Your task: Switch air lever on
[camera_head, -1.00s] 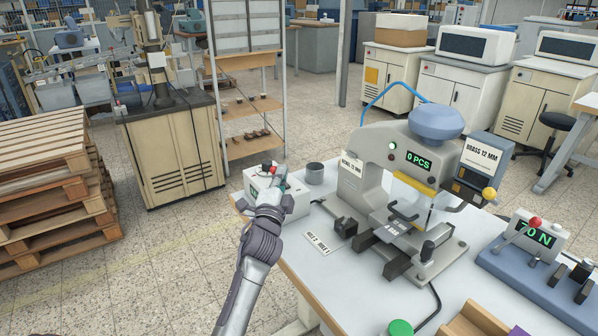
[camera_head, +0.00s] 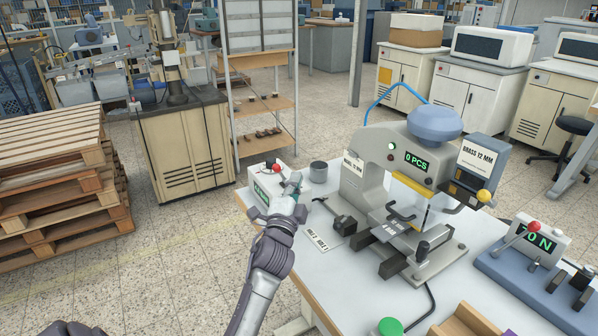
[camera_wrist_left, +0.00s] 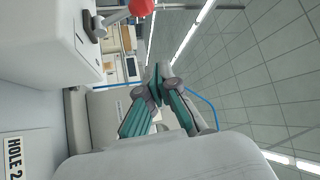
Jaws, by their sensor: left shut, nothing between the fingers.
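A white box (camera_head: 262,186) with a green display stands at the table's far left corner. A lever with a red knob (camera_head: 277,169) is on its top; the knob also shows at the top of the left wrist view (camera_wrist_left: 141,7). My left gripper (camera_head: 294,183) is beside the box's right side, close to the lever. Its teal-padded fingers (camera_wrist_left: 160,84) are shut and empty, and in the wrist view they are apart from the knob. Whether the gripper touches the box cannot be told.
A grey cup (camera_head: 318,172) stands just behind the gripper. The stamping press (camera_head: 372,180) with its "0 PCS" display is to the right. A second red-knobbed lever (camera_head: 534,226) is on the "70 N" unit (camera_head: 541,243). A label card (camera_head: 325,236) lies on the table.

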